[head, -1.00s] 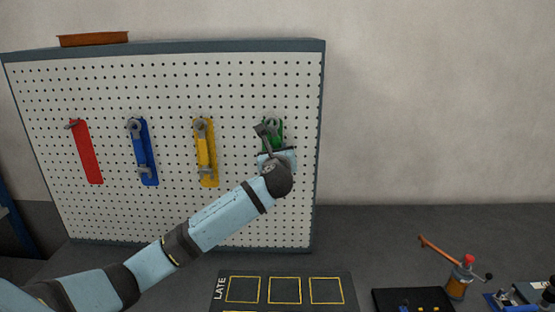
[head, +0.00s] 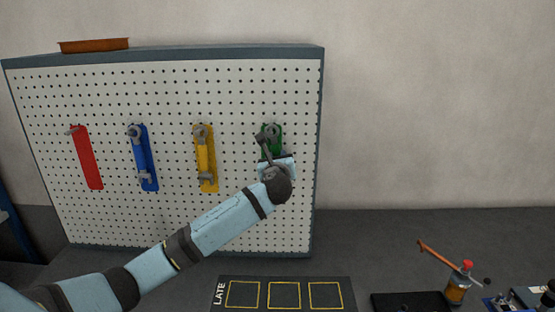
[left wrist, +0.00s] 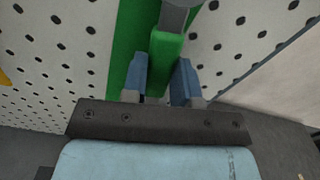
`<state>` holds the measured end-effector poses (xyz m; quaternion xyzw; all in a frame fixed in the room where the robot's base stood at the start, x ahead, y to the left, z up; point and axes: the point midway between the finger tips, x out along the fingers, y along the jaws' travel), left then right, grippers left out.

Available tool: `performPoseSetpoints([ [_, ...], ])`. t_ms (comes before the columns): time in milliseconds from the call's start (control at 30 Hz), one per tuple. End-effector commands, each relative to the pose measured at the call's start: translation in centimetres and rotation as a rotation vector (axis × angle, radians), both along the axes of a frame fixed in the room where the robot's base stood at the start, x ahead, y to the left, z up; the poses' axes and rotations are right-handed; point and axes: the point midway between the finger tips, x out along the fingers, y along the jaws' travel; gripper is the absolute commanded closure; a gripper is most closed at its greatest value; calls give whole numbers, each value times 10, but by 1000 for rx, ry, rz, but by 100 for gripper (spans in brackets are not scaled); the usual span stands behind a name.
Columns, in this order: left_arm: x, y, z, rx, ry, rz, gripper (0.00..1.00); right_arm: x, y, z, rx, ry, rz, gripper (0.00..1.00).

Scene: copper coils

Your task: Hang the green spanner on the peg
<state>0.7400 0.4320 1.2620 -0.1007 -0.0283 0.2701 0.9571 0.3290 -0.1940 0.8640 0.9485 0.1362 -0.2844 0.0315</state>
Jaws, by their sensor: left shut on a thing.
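The green spanner (head: 272,131) is upright in front of the green marked strip at the right of the pegboard (head: 240,90). Its grey ring head is at the peg. I cannot tell whether the peg passes through the ring. My left gripper (left wrist: 160,82) is shut on its green handle (left wrist: 165,58), one blue finger on each side. In the head view the gripper and wrist hide the spanner's lower part. My right gripper is not in view.
A yellow spanner (head: 203,155) and a blue spanner (head: 142,160) hang to the left. The red strip (head: 88,160) has a bare peg. A dark tray with yellow squares (head: 284,281) lies in front. A wooden-handled tool (head: 458,284) stands at right.

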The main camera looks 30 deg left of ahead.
Motion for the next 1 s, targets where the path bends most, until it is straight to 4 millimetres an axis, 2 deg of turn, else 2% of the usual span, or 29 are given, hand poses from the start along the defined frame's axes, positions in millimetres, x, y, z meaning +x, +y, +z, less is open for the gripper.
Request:
performPoseSetpoints([
  [100, 0, 0, 1, 1, -1, 0, 100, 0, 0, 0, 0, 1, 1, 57],
  [133, 0, 0, 1, 1, -1, 0, 71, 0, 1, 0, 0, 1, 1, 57],
  [233, 0, 0, 1, 1, -1, 0, 48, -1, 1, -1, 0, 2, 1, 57],
  [267, 0, 0, 1, 1, -1, 0, 43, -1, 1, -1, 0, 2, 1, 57],
  [533, 0, 0, -1, -1, 1, 0, 43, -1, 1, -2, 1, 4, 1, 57],
  [667, -7, -5, -1, 1, 0, -1, 43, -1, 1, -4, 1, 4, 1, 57],
  [767, -21, -13, -2, 1, 1, -3, 43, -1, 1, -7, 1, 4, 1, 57],
  [1000, -68, -42, -2, 1, -1, -3, 43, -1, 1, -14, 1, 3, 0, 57],
])
